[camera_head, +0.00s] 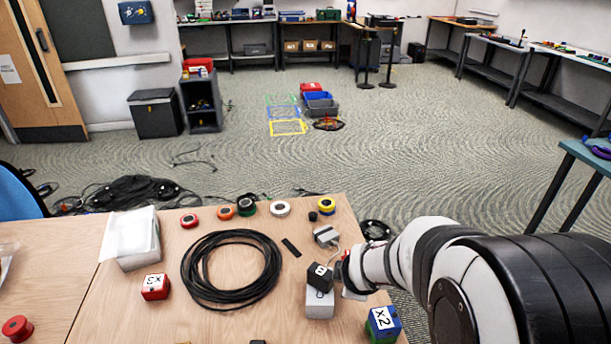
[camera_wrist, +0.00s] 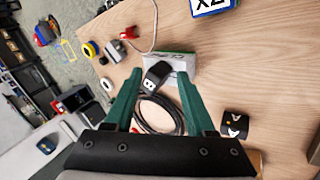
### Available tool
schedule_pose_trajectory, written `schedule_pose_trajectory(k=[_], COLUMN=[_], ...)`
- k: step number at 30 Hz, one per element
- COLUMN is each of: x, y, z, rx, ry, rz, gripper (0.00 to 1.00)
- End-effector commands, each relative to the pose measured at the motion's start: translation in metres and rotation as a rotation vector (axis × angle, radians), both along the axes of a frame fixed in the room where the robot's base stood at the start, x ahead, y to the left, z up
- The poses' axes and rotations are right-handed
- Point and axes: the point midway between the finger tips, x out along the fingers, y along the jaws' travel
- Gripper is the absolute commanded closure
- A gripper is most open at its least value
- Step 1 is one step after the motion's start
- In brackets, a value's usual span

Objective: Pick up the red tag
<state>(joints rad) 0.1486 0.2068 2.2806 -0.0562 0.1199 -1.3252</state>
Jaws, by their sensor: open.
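A small red piece (camera_wrist: 128,33) lies beside a thin white cable (camera_wrist: 154,28) in the wrist view, up and left of my fingers; it may be the red tag, but I see no clear tag shape. My gripper (camera_wrist: 160,74) is open, with its two green fingers apart and nothing visibly held. A black block with a white face (camera_wrist: 155,76) shows between the fingertips, against a white box (camera_wrist: 178,64). In the head view the black block (camera_head: 320,276) sits on the white box (camera_head: 319,303), left of my gripper. My fingers are not clear there.
A coiled black cable (camera_head: 232,269) lies mid-table. A red X3 block (camera_head: 155,287) stands left of it, and a blue-green X2 block (camera_head: 383,322) is at the right edge. Tape rolls (camera_head: 280,208) line the far edge. A white stack (camera_head: 131,239) stands at left.

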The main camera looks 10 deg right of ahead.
Motion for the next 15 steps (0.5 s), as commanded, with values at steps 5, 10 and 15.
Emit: schedule_pose_trajectory(k=[5,10,15], x=[0.105,0.130,0.145], y=[-0.047,-0.057,-0.057], z=[-0.076,-0.114,-0.127], rx=[-0.758,-1.306,-1.458], ry=[-0.214,-0.272,-0.275], rz=[0.800,1.171,1.250], gripper=[0.45,0.45,0.45])
